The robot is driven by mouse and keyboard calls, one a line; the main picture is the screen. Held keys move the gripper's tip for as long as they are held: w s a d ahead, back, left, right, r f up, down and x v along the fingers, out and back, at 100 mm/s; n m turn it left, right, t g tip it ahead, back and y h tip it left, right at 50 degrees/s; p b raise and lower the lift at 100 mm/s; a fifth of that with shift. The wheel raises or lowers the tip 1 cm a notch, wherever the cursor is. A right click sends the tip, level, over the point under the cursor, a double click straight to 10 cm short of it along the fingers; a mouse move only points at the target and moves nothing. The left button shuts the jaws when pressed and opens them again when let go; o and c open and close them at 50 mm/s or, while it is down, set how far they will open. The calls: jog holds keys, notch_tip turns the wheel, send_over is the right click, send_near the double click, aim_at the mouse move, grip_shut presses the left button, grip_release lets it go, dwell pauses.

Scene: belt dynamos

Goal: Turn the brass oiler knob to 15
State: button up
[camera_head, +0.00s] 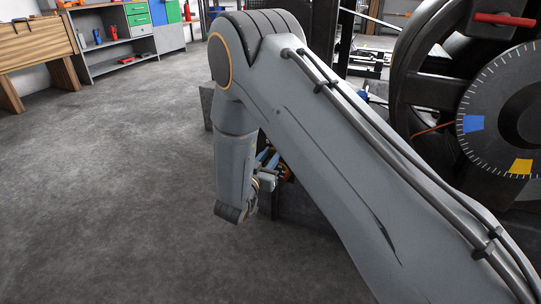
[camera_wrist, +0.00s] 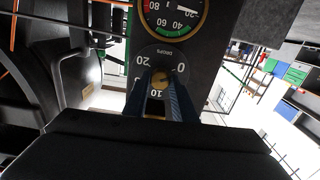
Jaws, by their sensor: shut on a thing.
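The brass oiler knob (camera_wrist: 160,77) sits in the middle of a dark round dial (camera_wrist: 146,54) in the wrist view. The marks 20, 0 and 10 show around it, with the word DROPS above. My gripper (camera_wrist: 161,88) reaches up from below, its two fingers shut on the knob. The fingers cover part of the lower dial, and the mark 15 cannot be made out. I cannot tell which mark the knob points to. In the head view my own arm hides the knob and dial.
A round gauge (camera_wrist: 174,14) with green and red bands sits just above the dial. A large dark wheel (camera_head: 425,85) with a marked disc (camera_head: 510,95) stands at the right. A wooden bench (camera_head: 35,48) and shelves (camera_head: 112,42) stand far left. Open floor (camera_head: 100,180) lies left of my arm.

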jog(key=m+p, duration=0.3)
jog(key=m, duration=0.1)
jog(key=shift+r+m, duration=0.1)
jog(key=shift+m, duration=0.2)
jog(key=m+p, duration=0.3)
jog(key=m, duration=0.1)
jog(key=m+p, duration=0.2)
jog(key=m, duration=0.3)
jog(key=m+p, duration=0.2)
jog(key=m, duration=0.2)
jog(key=shift+d+m, duration=0.1)
jog(key=shift+m, duration=0.2)
jog(key=m+p, duration=0.2)
jog(key=m, duration=0.2)
jog(key=shift+p, duration=0.35)
jog(key=m+p, duration=0.2)
jog(key=m, duration=0.3)
jog(key=m+p, duration=0.2)
jog(key=m, duration=0.2)
jog(key=shift+f+m+p, duration=0.2)
jog(key=shift+m+p, duration=0.85)
jog(key=shift+m, duration=1.15)
